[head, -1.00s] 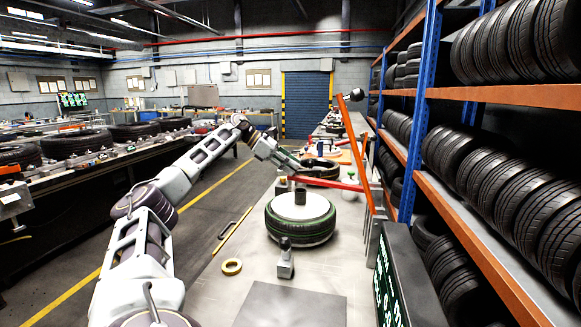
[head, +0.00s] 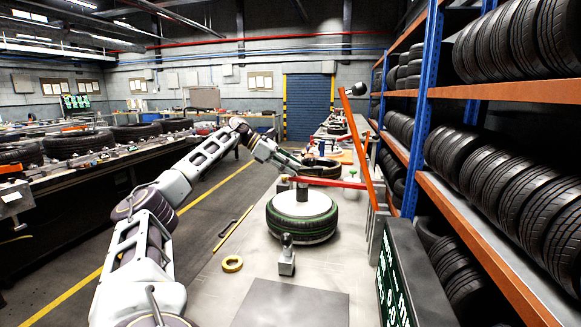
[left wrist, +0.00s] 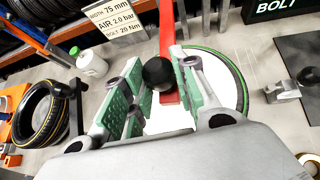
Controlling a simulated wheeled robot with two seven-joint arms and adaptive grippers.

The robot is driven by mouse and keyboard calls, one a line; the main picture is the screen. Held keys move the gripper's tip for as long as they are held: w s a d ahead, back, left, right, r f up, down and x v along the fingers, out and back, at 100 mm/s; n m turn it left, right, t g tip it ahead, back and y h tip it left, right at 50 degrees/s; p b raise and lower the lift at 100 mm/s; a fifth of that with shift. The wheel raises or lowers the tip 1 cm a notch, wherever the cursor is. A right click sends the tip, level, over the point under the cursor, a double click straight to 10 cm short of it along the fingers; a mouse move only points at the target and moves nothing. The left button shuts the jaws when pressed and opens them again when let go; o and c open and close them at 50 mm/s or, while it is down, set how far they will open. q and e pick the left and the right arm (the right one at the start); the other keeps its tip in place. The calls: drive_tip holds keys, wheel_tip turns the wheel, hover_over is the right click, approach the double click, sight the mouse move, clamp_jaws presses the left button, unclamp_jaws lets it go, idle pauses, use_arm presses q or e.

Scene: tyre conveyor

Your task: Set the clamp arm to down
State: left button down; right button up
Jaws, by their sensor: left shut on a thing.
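The clamp arm is a red bar (head: 338,183) that lies nearly level over a tyre (head: 302,218) with a white centre and a green rim line. In the left wrist view the red bar (left wrist: 168,35) runs away from a black ball knob (left wrist: 158,73). My left gripper (head: 290,164) is at the bar's left end. Its green-padded fingers (left wrist: 155,95) are on both sides of the knob, shut on it. A dark post (head: 301,190) shows between the bar and the tyre's centre. My right gripper is not in view.
An orange slanted bar (head: 359,140) stands behind the tyre on the right. A small grey fixture (head: 287,258) and a yellow ring (head: 232,264) are at the bench's front. A dark sign (head: 398,280) and tyre racks (head: 475,215) bound the right side.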

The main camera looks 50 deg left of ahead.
use_arm(q)
drive_tip(key=c, duration=1.1)
unclamp_jaws()
drive_tip(key=shift+w+d, duration=0.1)
drive_tip(key=v, duration=1.2)
drive_tip(key=shift+r, duration=0.1)
